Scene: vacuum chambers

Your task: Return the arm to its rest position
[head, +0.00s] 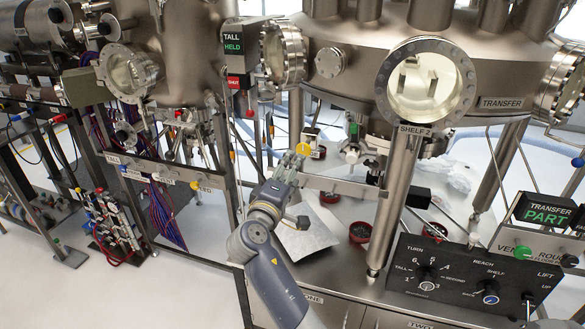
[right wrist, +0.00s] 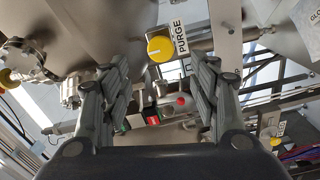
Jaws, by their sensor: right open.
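My right arm comes up from the bottom middle of the head view, and its gripper (head: 291,165) points away from me, just below a yellow knob (head: 303,149). In the right wrist view the gripper (right wrist: 160,75) has its two fingers wide apart with nothing between them. The yellow knob (right wrist: 160,48) with a PURGE label (right wrist: 180,37) shows past the fingertips, apart from them. My left gripper is not in view.
A steel chamber (head: 345,50) with a round window (head: 425,82) stands behind the arm. A black control panel (head: 455,283) is at the lower right. Red-rimmed bowls (head: 360,232) and a foil sheet (head: 305,237) lie near the arm. White floor (head: 110,285) is open at lower left.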

